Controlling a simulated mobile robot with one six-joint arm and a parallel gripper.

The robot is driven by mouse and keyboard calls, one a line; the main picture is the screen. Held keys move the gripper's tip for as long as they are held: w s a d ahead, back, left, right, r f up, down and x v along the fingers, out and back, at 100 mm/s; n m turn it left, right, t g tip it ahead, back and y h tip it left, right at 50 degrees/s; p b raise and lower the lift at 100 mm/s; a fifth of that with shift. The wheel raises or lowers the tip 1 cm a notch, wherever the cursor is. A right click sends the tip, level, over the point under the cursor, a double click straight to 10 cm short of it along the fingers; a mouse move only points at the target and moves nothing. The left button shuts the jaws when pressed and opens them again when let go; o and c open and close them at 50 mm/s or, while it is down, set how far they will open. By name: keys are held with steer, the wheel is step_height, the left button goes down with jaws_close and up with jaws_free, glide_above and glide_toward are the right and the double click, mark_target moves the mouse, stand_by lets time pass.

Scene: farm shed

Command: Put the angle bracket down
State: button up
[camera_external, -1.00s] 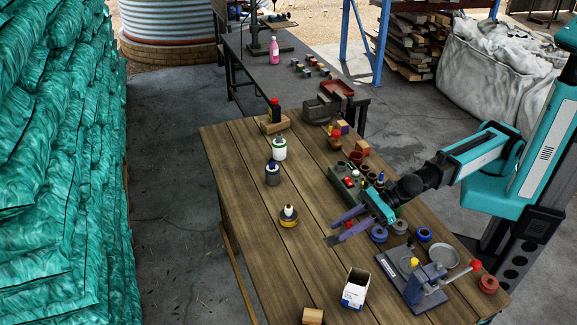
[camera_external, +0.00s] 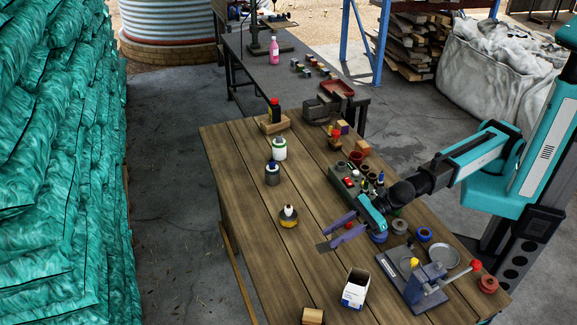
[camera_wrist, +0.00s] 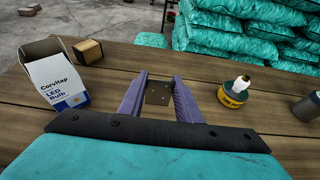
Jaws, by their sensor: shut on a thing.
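The angle bracket (camera_external: 323,246) is a small dark grey metal piece at the tips of my gripper (camera_external: 331,237). In the wrist view, its flat face with small holes (camera_wrist: 158,93) spans the gap between the two purple fingers of my gripper (camera_wrist: 160,82). My gripper is shut on it, over the middle of the wooden table (camera_external: 250,190). I cannot tell whether the bracket touches the tabletop. Part of the bracket is hidden by the fingers.
A white bulb box (camera_external: 355,289) stands in front and to the right of the bracket. A yellow-banded pot (camera_external: 288,218) stands behind and to the left. Bare planks lie left of the bracket.

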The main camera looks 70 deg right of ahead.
steer(key=w+a+p, duration=0.1)
steer(key=w+a, duration=0.1)
steer(key=a, duration=0.1)
steer(key=w+a, duration=0.3)
steer(key=w+a+f+p, duration=0.1)
steer(key=w+a, duration=0.2)
steer(key=a, duration=0.1)
steer(key=shift+w+a+f+p, duration=0.1)
steer(key=shift+w+p, duration=0.1)
steer(key=shift+p, duration=0.1)
steer(key=shift+f, duration=0.15)
steer(key=shift+f+p, duration=0.4)
steer(key=shift+f, duration=1.25)
steer(key=shift+f, duration=0.1)
steer(key=o, duration=1.1)
steer(key=shift+c, duration=0.2)
steer(key=shift+b+v, duration=1)
steer(key=shift+v, duration=5.1)
